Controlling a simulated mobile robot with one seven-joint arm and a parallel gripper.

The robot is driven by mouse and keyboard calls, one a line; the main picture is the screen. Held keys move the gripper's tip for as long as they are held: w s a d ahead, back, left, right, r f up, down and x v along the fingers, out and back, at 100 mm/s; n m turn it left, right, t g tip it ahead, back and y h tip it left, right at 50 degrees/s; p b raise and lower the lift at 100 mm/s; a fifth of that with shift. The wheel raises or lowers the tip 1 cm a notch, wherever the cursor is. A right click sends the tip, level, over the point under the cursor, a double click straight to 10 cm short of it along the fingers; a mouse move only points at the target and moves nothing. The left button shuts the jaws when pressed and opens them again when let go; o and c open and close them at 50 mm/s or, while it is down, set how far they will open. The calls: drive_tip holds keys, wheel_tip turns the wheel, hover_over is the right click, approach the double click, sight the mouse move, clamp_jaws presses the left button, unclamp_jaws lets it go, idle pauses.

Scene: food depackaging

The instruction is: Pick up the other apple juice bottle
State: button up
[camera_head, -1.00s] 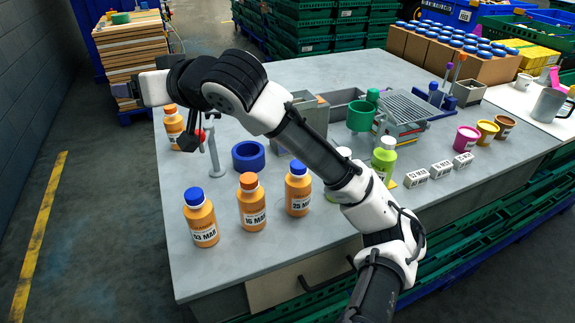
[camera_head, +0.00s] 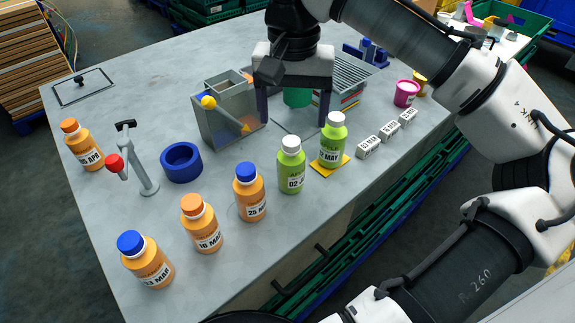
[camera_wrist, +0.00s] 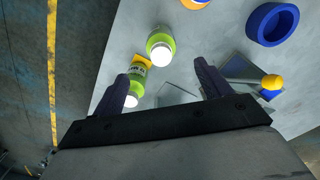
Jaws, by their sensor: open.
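Two green bottles with white caps stand upright on the table in the head view. One (camera_head: 291,170), labelled "02 J…", stands on bare table; the other (camera_head: 333,143), labelled "MAY", stands on a yellow square (camera_head: 322,170). My gripper (camera_head: 293,118) points down, open and empty, behind these bottles and apart from them. In the wrist view, my gripper (camera_wrist: 162,75) has its fingers spread. The nearer-to-ring green bottle (camera_wrist: 160,44) shows beyond the gap, and the bottle on the yellow square (camera_wrist: 139,74) is partly hidden by the left finger.
Several orange bottles (camera_head: 202,225) line the table's near left. A blue ring (camera_head: 181,162), a grey stand with a red knob (camera_head: 140,170) and a grey bin (camera_head: 215,115) with a yellow-ball lever stand nearby. White date blocks (camera_head: 387,133) lie right of the green bottles.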

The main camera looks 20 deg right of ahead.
sight(291, 156)
wheel_tip(291, 156, down, 11)
drive_tip(key=shift+a+r+p, duration=0.1)
drive_tip(key=shift+p, duration=0.7)
drive_tip(key=shift+c, duration=0.2)
drive_tip(key=c, duration=1.2)
drive_tip(key=shift+o, duration=0.2)
